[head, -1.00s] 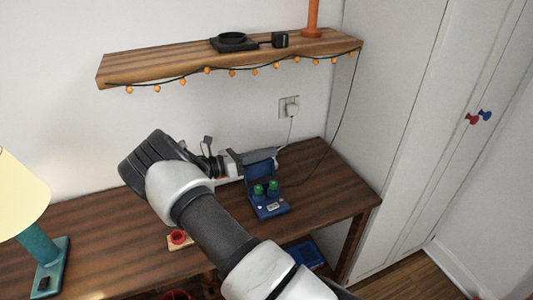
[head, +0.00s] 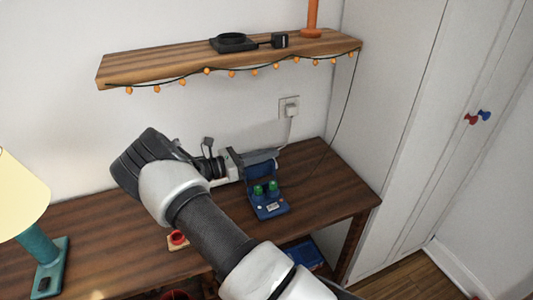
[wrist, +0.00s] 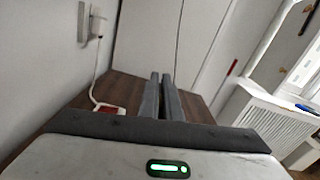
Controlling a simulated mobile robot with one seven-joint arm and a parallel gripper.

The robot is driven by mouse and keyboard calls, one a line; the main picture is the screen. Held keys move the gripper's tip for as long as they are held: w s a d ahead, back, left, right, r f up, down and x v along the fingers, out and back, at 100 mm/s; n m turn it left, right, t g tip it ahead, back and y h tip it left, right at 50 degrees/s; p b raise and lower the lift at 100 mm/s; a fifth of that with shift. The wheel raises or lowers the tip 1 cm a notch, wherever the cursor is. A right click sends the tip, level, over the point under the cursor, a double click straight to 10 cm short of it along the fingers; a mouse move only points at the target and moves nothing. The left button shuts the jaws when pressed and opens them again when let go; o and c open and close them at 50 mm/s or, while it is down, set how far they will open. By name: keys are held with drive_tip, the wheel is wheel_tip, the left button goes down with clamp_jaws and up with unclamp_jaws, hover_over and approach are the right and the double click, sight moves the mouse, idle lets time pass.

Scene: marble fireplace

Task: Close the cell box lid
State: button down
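The cell box (head: 270,211) is a blue case on the desk's right half. Two green-topped cells (head: 265,189) stand in its base. Its blue lid (head: 262,169) is raised at the back of the base, so the box is open. My gripper (head: 273,155) is just behind and above the lid, its grey fingers along the lid's upper edge; I cannot tell whether they touch. In the wrist view the two fingers (wrist: 161,78) are together with nothing visible between them. The box does not show there.
The wooden desk (head: 325,196) is clear right of the box. A shelf (head: 180,70) hangs above with string lights. A wall socket (head: 289,106) has a plug and cable behind the box. A lamp (head: 38,245) stands at left.

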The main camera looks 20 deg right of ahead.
sight(282, 202)
drive_tip(key=s+m, duration=0.2)
drive_tip(key=m, duration=0.1)
drive_tip(key=s+m, duration=0.2)
drive_tip(key=m, duration=0.1)
drive_tip(key=s+m+b, duration=0.1)
drive_tip(key=s+m, duration=0.1)
drive_tip(key=m, duration=0.1)
drive_tip(key=shift+s+r, duration=0.1)
drive_tip(key=shift+s, duration=0.15)
drive_tip(key=s+f+m+b, duration=0.1)
drive_tip(key=m, duration=0.1)
drive_tip(key=s+f+m, duration=0.1)
drive_tip(key=m, duration=0.1)
drive_tip(key=shift+s+b, duration=0.35)
drive_tip(key=shift+s, duration=0.05)
drive_tip(key=f+m, duration=0.1)
drive_tip(key=m, duration=0.1)
drive_tip(key=s+m+b, duration=0.1)
drive_tip(key=shift+s+f+m, duration=0.25)
drive_tip(key=shift+f+m, duration=0.15)
drive_tip(key=shift+s+f, duration=0.25)
drive_tip(key=shift+f, duration=0.15)
drive_tip(key=shift+b, duration=0.3)
drive_tip(key=c, duration=2)
unclamp_jaws()
